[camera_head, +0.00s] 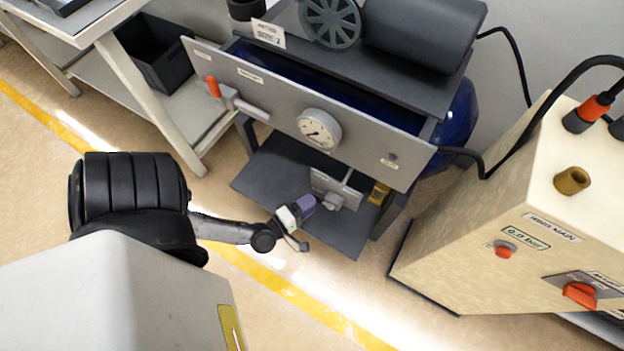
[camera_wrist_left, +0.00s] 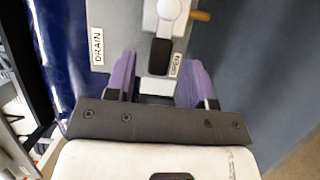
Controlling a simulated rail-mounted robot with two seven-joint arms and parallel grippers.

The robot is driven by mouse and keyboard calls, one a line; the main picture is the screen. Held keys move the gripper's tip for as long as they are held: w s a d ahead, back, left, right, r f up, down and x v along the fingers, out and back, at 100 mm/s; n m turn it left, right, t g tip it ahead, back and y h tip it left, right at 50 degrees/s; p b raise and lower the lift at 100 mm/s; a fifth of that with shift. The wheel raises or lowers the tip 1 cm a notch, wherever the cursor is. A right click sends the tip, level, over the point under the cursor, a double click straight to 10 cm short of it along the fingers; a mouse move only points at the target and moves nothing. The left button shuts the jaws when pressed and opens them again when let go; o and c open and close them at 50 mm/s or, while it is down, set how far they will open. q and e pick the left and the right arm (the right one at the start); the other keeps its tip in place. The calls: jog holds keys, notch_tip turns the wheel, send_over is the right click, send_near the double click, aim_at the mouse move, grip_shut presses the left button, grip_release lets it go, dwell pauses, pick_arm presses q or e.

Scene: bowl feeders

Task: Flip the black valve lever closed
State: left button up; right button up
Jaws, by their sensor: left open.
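The black valve lever (camera_wrist_left: 160,57) hangs from a pale valve body (camera_wrist_left: 166,14) in the left wrist view, pointing toward my gripper, beside an OPEN label (camera_wrist_left: 176,65). My left gripper (camera_wrist_left: 158,72) is open, its purple fingers on either side of the lever's end, with gaps visible; I cannot tell whether anything touches. In the head view, my left gripper (camera_head: 308,204) is at the grey valve plate (camera_head: 338,187) under the compressor's front panel. The lever cannot be made out there. My right gripper is not in view.
A DRAIN label (camera_wrist_left: 98,46) is on the plate, and a brass fitting (camera_wrist_left: 200,16) beside the valve. The front panel (camera_head: 250,80) with a gauge (camera_head: 319,129) overhangs the dark lower shelf (camera_head: 270,182). A beige cabinet (camera_head: 470,220) stands right; the floor in front is clear.

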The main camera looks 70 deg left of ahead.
pick_arm(q)
jog(key=shift+x, duration=0.8)
jog(key=shift+s, duration=0.1)
jog(key=shift+c, duration=0.3)
